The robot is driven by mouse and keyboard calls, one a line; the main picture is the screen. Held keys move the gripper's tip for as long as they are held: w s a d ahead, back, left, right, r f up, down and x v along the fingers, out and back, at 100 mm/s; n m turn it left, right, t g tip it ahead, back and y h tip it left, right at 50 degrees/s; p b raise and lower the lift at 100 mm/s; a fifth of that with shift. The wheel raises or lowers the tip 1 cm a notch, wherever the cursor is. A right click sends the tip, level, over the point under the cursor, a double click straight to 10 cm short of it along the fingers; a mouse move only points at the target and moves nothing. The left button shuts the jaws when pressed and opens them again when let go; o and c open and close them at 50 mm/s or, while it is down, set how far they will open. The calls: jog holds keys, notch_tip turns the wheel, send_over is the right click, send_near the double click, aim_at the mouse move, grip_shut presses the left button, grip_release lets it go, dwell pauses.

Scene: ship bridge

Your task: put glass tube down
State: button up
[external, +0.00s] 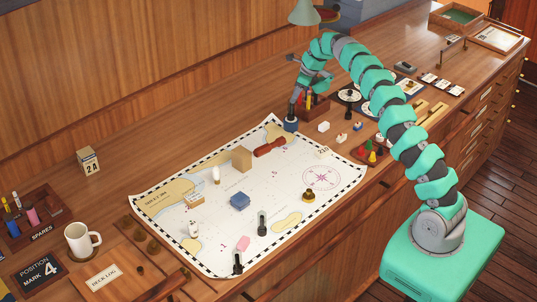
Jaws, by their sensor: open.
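I cannot surely pick out the glass tube at this size. A small pale upright piece (216,175) stands on the chart (255,213), left of a tan block. My gripper (292,117) points down at the chart's far edge, right above a small dark blue round piece (290,126). I cannot tell whether it touches that piece. The jaws are open, and no tube shows clearly between them. A wooden rack (315,108) with yellow and red items stands just right of my gripper, partly behind it.
A white mug (82,240) and a spares tray (34,219) are at left. Counter behind the chart is mostly clear.

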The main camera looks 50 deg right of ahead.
jog(key=s+a+r+n+t, duration=0.25)
jog(key=a+r+n, duration=0.2)
jog(key=r, duration=0.65)
jog(key=s+a+r+n+t, duration=0.1)
jog(key=s+a+r+n, duration=0.3)
jog(key=r, duration=0.7)
jog(key=s+a+r+n+t, duration=0.2)
jog(key=r+n, duration=0.4)
jog(key=r, duration=0.5)
jog(key=s+a+r+n+t+h, duration=0.1)
jog(key=s+a+r+n+t, duration=0.2)
jog(key=s+r+n, duration=0.4)
jog(key=s+a+r+n+t+h, duration=0.1)
jog(key=s+a+r+n+t, duration=0.2)
jog(key=s+r+n, duration=0.5)
jog(key=s+a+r, duration=0.1)
jog(key=s+r, duration=0.3)
jog(key=s, duration=0.3)
jog(key=shift+a+r+b, duration=0.25)
jog(key=shift+r+b, duration=0.05)
jog(key=shift+r, duration=0.1)
jog(key=shift+f, duration=0.1)
notch_tip(320, 180, down, 11)
jog(key=b, duration=1.1)
